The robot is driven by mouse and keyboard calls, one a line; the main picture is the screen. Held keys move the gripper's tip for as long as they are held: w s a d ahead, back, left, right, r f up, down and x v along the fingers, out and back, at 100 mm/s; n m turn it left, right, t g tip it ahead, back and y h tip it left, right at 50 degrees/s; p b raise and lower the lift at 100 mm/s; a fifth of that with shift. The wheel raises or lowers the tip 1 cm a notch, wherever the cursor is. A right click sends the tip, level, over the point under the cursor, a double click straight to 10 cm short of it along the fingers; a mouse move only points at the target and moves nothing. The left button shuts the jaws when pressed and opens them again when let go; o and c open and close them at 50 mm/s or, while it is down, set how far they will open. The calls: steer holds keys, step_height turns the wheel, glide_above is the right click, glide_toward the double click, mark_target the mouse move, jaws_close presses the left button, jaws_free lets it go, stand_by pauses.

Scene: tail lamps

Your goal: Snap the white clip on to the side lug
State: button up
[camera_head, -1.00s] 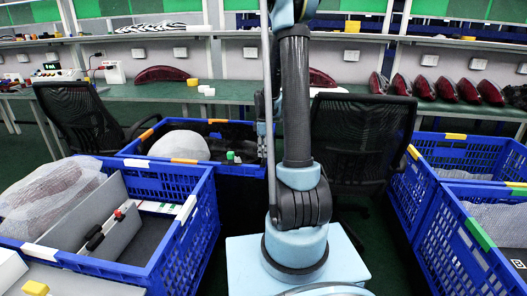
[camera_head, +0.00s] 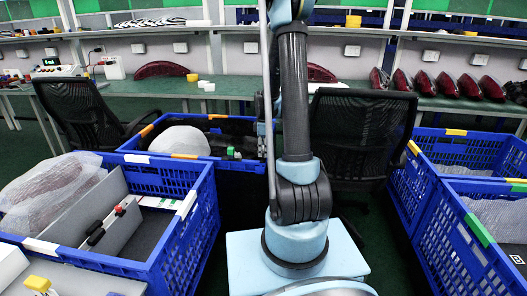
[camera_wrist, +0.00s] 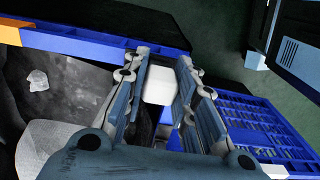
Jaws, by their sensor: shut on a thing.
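A small white block, which I take for the white clip (camera_wrist: 159,87), sits between the two fingers of my gripper (camera_wrist: 163,60) in the wrist view. The fingers are shut on its sides, and they hide part of it. Below and around it are the blue rim of a crate and dark ground. The side lug cannot be made out in either view. In the head view my arm stands in the middle, and my gripper cannot be made out clearly there.
A blue crate (camera_head: 246,166) behind my arm holds a white wrapped bundle (camera_head: 180,140). Another blue crate (camera_head: 206,205) stands at left, with more at right. Dark red tail lamps (camera_head: 467,86) line the back bench (camera_head: 230,88). Black chairs (camera_head: 362,137) stand before it.

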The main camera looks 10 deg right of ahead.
stand_by(0.3)
steer(key=o, duration=1)
steer(key=shift+c, duration=0.2)
steer(key=shift+r, duration=0.15)
step_height(320, 180, up, 12)
steer(key=shift+f, duration=0.2)
